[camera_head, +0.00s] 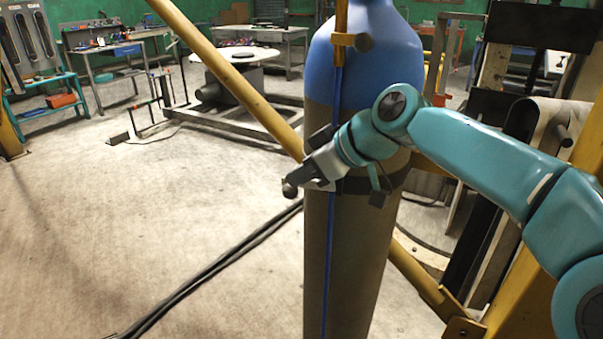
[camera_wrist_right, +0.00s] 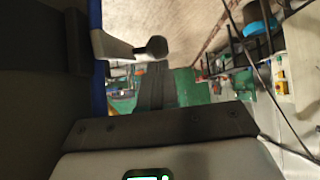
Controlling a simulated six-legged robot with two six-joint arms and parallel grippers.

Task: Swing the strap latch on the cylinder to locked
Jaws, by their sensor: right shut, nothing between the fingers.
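The cylinder (camera_head: 345,270) stands upright, with a blue top and a brown-grey body, and a dark strap (camera_head: 390,182) runs around its middle. A pale latch lever with a dark ball knob (camera_head: 291,188) sticks out to the left at strap height. In the right wrist view the pale lever (camera_wrist_right: 112,47) and its knob (camera_wrist_right: 152,47) lie just beyond the fingertips. My right gripper (camera_head: 310,172) is shut and empty, in front of the cylinder close to the lever. I cannot tell whether it touches the lever. It also shows in the wrist view (camera_wrist_right: 157,75). My left gripper is not in view.
A yellow diagonal boom (camera_head: 225,75) passes behind the cylinder. Black cables (camera_head: 215,270) cross the floor. Workbenches (camera_head: 108,48) stand at the back; the left floor is open.

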